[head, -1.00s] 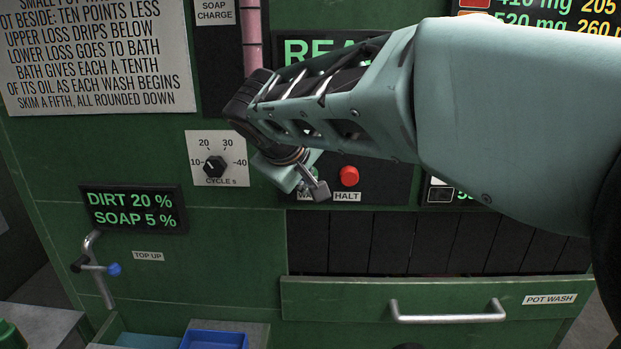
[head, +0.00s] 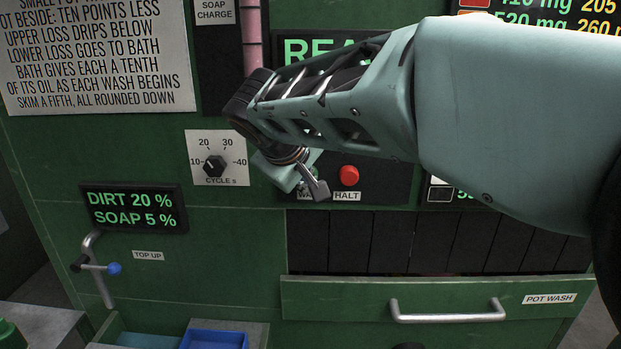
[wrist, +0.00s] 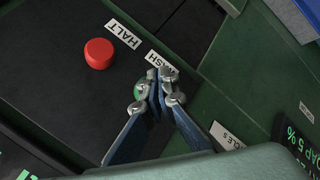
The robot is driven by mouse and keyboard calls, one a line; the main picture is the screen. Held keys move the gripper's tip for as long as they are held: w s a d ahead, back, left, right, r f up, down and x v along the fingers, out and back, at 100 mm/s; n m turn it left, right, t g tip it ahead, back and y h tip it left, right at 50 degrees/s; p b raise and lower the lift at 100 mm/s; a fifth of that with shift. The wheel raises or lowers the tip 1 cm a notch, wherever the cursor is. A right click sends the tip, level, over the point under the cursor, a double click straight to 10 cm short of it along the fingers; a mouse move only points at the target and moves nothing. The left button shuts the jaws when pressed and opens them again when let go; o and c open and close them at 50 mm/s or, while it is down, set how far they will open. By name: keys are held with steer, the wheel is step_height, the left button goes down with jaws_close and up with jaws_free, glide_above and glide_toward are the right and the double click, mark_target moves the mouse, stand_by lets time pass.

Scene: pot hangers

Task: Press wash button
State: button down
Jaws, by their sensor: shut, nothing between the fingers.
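The wash button is a green round button (wrist: 139,90), partly hidden behind my fingers in the wrist view. The WASH label (wrist: 160,63) lies just beside the fingertips; in the head view the label is mostly covered. My gripper (wrist: 162,88) is shut and empty, with its fingertips over or right at the green button. I cannot tell whether they touch or press it. In the head view my gripper (head: 317,189) sits low on the dark panel, left of the red HALT button (head: 349,176).
The red HALT button (wrist: 98,53) is close to my fingers. A cycle dial (head: 215,166) is to the left. A DIRT 20 %, SOAP 5 % display (head: 134,208) is lower left. A POT WASH drawer (head: 540,313) with a handle lies below. My arm covers part of the READ… display.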

steer(key=shift+w, duration=0.15)
steer(key=shift+w, duration=0.3)
steer(key=shift+w+p, duration=0.3)
steer(key=shift+w, duration=0.2)
stand_by(0.7)
steer(key=shift+s, duration=0.1)
steer(key=shift+s+b, duration=0.6)
steer(key=shift+s, duration=0.2)
steer(key=s+b, duration=0.2)
steer(key=s, duration=0.3)
steer(key=shift+a, duration=0.1)
